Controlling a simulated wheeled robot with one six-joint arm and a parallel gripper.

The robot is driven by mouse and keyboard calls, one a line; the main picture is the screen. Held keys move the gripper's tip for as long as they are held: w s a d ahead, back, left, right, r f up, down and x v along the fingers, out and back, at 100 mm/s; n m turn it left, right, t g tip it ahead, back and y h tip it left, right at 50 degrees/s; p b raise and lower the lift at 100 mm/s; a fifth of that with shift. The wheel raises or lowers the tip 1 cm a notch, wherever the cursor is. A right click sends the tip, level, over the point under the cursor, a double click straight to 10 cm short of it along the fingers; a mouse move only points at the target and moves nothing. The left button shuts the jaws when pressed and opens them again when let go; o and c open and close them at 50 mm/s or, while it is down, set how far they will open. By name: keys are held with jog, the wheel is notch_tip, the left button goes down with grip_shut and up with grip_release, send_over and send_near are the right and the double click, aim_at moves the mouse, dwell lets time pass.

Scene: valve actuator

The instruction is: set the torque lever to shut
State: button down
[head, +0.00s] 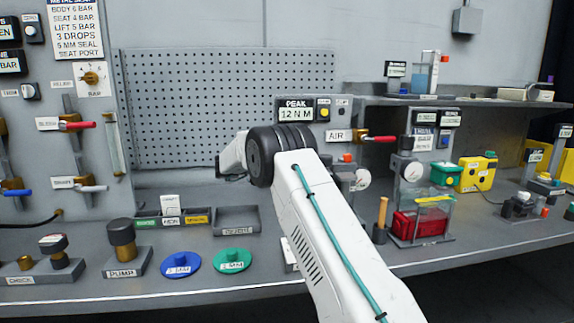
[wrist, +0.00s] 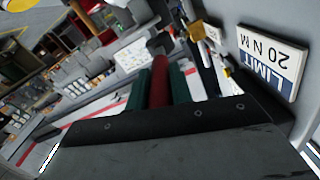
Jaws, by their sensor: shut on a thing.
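In the wrist view, a red round handle (wrist: 159,82), which I take to be the torque lever's grip, lies between the two dark green fingers of my gripper (wrist: 160,86). The fingers are closed against it on both sides. The handle points away from the gripper toward a dark end piece. What it is mounted on is mostly out of sight. In the head view, my arm and wrist cover the lever and the fingertips.
A LIMIT 20 N M sign (wrist: 272,60) stands close on the right in the wrist view. In the head view, a PEAK display (head: 296,111) reads 12 N M. An AIR valve with a red handle (head: 378,139) is right of my wrist. Blue (head: 180,265) and green discs (head: 232,260) lie on the bench.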

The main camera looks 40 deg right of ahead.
jog(key=shift+s+d, duration=0.1)
jog(key=shift+d, duration=0.05)
jog(key=c, duration=1.2)
grip_release()
jog(key=shift+d, duration=0.1)
jog(key=shift+c, duration=0.2)
jog(key=v, duration=0.8)
